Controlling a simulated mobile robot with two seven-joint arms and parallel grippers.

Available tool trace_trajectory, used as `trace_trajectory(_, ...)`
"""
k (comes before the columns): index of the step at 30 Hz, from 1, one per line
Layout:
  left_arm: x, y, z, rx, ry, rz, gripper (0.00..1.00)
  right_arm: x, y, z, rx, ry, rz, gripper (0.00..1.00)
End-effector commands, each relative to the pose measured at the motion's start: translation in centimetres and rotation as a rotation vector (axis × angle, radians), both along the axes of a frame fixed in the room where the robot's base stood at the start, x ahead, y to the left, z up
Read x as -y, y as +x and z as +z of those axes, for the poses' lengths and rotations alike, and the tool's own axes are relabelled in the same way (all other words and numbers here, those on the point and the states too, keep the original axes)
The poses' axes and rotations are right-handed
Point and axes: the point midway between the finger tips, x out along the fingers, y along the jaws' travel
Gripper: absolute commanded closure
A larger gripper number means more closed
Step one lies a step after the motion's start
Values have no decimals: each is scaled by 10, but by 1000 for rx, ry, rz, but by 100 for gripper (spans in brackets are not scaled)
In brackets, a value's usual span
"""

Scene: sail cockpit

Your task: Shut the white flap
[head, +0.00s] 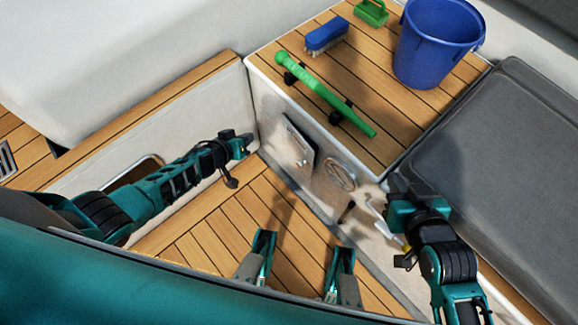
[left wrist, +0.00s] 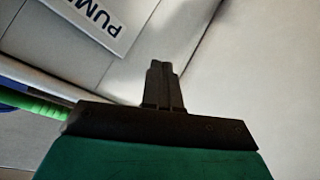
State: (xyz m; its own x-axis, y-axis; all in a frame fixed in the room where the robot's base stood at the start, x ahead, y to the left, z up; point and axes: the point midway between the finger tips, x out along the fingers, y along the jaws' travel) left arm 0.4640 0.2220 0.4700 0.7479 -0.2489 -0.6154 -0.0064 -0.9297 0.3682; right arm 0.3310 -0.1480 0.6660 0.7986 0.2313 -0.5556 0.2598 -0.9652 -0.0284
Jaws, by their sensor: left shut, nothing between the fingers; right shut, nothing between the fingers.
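The white flap (head: 298,143) is on the pale front wall of the locker, below its wooden top. It looks ajar, standing out from the wall with a dark edge along its right side. In the left wrist view a panel with a label reading "PUM" (left wrist: 98,22) shows at the upper left, cut off by the frame. My left gripper (head: 247,141) is shut and empty, left of the flap and apart from it. Its closed fingers also show in the left wrist view (left wrist: 161,84). My right gripper (head: 394,186) is shut and empty, near the grey cushion's edge.
A round fitting (head: 340,175) is right of the flap.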

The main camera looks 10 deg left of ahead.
Motion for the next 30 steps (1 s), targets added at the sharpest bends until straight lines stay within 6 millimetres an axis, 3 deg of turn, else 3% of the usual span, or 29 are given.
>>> trace_trajectory(3,21,-37,-8,66,177,-345,100,0,0,-8,0,1,-2,100)
trace_trajectory(6,35,-65,-13,105,274,-566,100,0,-1,-11,-1,2,-4,100)
trace_trajectory(12,49,-95,-20,142,356,-774,100,0,0,-14,0,4,-6,100)
trace_trajectory(17,57,-89,-32,147,361,-786,100,0,0,-25,0,5,-7,100)
trace_trajectory(30,100,-46,-89,145,360,-781,100,-4,-2,-79,-23,9,4,100)
